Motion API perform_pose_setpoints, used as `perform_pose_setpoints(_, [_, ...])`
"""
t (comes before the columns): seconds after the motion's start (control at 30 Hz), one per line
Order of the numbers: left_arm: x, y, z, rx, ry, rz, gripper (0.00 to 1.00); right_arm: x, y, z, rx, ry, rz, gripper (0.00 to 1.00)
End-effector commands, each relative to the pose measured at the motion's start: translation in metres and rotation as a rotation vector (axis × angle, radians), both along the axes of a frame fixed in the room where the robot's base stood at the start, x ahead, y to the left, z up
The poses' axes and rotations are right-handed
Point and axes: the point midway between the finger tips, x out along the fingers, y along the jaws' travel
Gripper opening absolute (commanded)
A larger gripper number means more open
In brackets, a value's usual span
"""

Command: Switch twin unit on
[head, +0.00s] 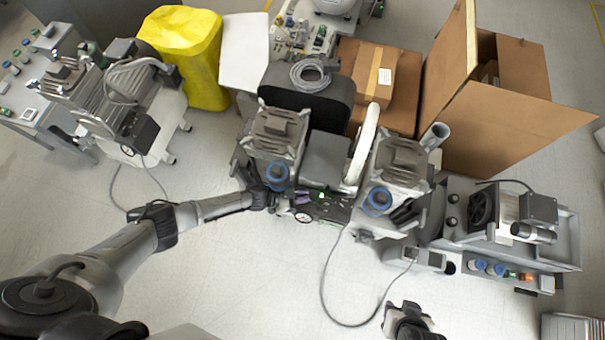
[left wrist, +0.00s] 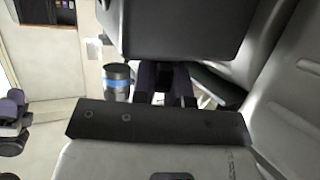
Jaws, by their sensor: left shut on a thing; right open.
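The twin unit has two grey ribbed motor heads, the left one (head: 275,132) and the right one (head: 400,162), with blue-ringed parts at their fronts. A dark front panel (head: 325,208) lies low between them, with a small green light and a round gauge. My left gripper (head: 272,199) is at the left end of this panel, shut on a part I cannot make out. In the left wrist view its dark fingers (left wrist: 165,82) reach under a dark box (left wrist: 180,35), which hides their tips. My right gripper (head: 408,315) is open and empty, in front of the unit.
Another compressor (head: 500,215) with a lit orange light stands right. A further machine (head: 110,90) is at left, by a yellow covered bin (head: 185,55). Cardboard boxes (head: 510,95) stand behind. A cable (head: 325,295) lies on the otherwise clear front floor.

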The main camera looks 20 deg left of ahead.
Motion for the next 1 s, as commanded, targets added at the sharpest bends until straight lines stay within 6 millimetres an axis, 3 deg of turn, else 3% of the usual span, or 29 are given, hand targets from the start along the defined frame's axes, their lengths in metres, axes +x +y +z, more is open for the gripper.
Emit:
perform_pose_setpoints(0.47, [0.0002, 0.0001, -0.0002, 0.001, 0.0, -0.012, 0.0, 0.0001, 0.0026, 0.0, 0.009, 0.0, -0.005, 0.43])
perform_pose_setpoints(0.5, [0.0001, 0.0, -0.0003, 0.001, 0.0, -0.012, 0.15, 0.0001, 0.0027, -0.0001, 0.009, 0.0, -0.006, 0.43])
perform_pose_setpoints(0.77, [0.0001, -0.0001, -0.0003, 0.0, 0.0, -0.012, 0.39, 0.0001, 0.0028, 0.0, 0.009, 0.0, -0.006, 0.43])
perform_pose_setpoints(1.0, [-0.0004, 0.0004, 0.0003, 0.0, 0.0, -0.012, 0.39, 0.0001, 0.0019, 0.0006, 0.007, 0.0, -0.004, 0.43])
